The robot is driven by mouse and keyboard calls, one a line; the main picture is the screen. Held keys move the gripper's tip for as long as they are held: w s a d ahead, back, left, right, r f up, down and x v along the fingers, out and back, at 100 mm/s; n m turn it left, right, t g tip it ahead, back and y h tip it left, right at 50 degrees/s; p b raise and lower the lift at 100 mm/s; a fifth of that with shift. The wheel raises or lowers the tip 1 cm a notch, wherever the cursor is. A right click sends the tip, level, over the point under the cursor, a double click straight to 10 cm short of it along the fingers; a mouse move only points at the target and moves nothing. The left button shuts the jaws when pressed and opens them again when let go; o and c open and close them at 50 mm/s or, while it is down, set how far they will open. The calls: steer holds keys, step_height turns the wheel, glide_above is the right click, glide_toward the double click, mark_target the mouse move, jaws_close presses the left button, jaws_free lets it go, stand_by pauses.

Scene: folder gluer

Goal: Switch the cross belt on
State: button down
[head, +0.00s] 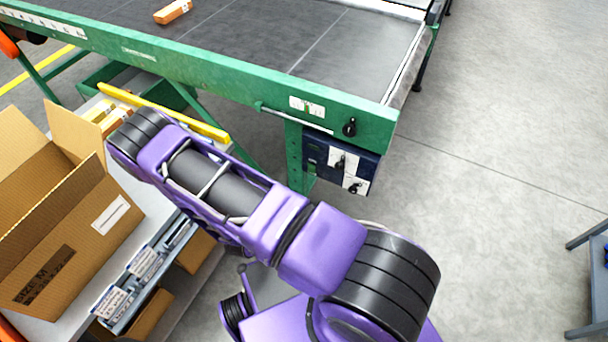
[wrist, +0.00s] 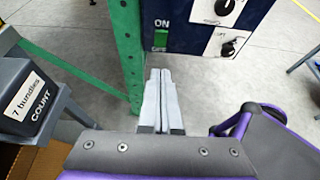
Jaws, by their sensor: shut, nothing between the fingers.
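The dark blue control box (head: 318,152) hangs under the green belt frame (head: 230,85), and its face shows close up in the wrist view (wrist: 185,42). On its left part is a switch with a green face (wrist: 161,40), with ON lettered above it and small lettering below. My gripper (wrist: 158,72) is shut and empty. Its fingertips show just below the switch in the wrist view; I cannot tell whether they touch the box. In the head view my purple arm hides the gripper. The dark belt (head: 260,45) carries one small carton (head: 172,11).
Two black knobs on white plates, upper (wrist: 225,7) and lower (wrist: 229,46), sit right of the switch. A green leg (wrist: 126,50) stands close left. A counter box (wrist: 30,100) is at the wrist view's left. An open carton (head: 70,235) stands on the left table.

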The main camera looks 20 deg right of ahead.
glide_toward(311, 168)
step_height(311, 168, down, 3)
steer(key=w+d, duration=0.1)
steer(key=d, duration=0.1)
steer(key=shift+w+d+b, duration=0.4)
steer(key=shift+w+d, duration=0.3)
steer(key=shift+w, duration=0.2)
steer(key=shift+w+d+r, duration=0.15)
steer(key=shift+w+d, duration=0.25)
steer(key=shift+d, duration=0.15)
